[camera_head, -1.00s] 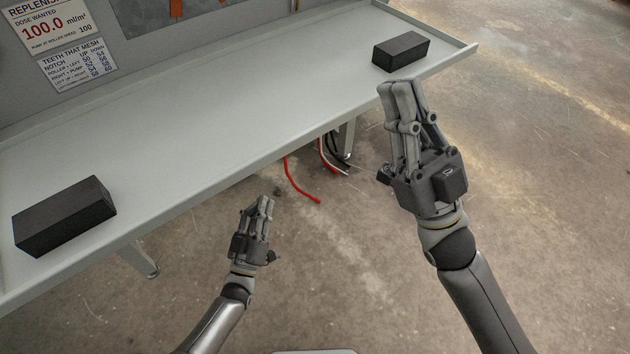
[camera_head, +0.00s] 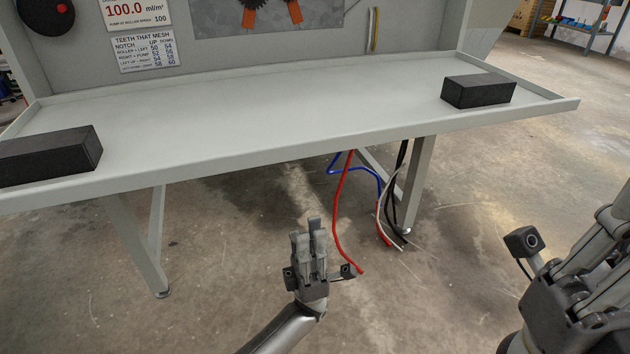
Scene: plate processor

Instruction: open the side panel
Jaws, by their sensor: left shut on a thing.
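The grey plate processor shows its upright front panel (camera_head: 75,70) with paper labels at the top left. A pale upright wall (camera_head: 487,22) stands at its right end; I cannot tell whether this is the side panel, and no handle shows. My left gripper (camera_head: 309,240) is low in front of the bench, over the floor and apart from the machine. Its fingers point up and are shut close together on something I cannot make out. My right gripper (camera_head: 612,240) is at the right edge, its fingertips cut off, clear of the bench.
The processor's shelf (camera_head: 270,105) has a raised rim and holds a black block (camera_head: 478,91) at right and another black block (camera_head: 50,155) at left. Red hose (camera_head: 340,210), blue hose (camera_head: 350,173) and black cables hang beneath by a leg (camera_head: 416,185). Floor at right is open.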

